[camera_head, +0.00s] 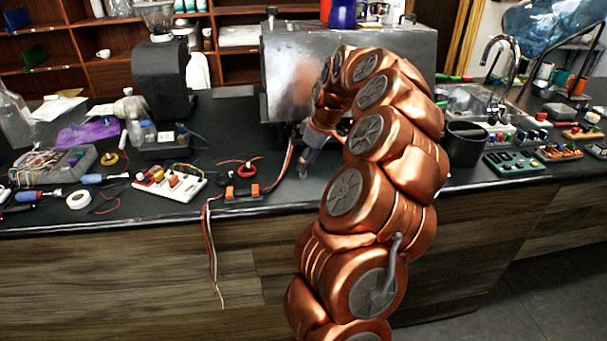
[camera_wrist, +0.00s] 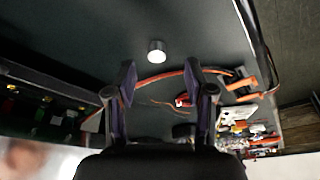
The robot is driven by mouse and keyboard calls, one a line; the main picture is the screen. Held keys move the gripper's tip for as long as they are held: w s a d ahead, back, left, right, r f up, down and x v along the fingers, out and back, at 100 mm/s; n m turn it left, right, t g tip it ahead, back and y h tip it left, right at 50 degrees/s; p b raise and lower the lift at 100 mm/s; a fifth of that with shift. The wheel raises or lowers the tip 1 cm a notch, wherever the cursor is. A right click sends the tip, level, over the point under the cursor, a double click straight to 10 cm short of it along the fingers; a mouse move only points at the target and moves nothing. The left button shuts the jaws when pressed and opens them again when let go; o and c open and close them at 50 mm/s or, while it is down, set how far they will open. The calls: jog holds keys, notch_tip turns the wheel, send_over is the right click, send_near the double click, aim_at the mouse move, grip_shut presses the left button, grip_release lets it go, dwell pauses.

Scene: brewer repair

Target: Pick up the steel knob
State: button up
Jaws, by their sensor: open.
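A small pale, round steel knob (camera_wrist: 156,50) stands on the dark counter in the wrist view. It lies beyond the fingertips and roughly between them in the picture, apart from both fingers. My gripper (camera_wrist: 160,82) is open, with nothing between its two dark fingers. In the head view my gripper (camera_head: 307,165) points down near the counter in front of the steel machine. I cannot make out the knob in the head view; it may be hidden behind my gripper or arm.
Orange-red wires cross the counter by an orange-clipped board (camera_head: 242,192). A white switch board (camera_head: 169,185) stands to its left. The steel machine (camera_head: 345,60) stands behind my gripper. A black cup (camera_head: 465,144) stands right of my arm. The counter's front edge is close.

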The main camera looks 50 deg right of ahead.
jog(key=shift+p+x, duration=0.8)
jog(key=shift+x, duration=1.55)
jog(key=shift+w+d+r, duration=0.1)
jog(key=shift+d, duration=0.1)
grip_shut()
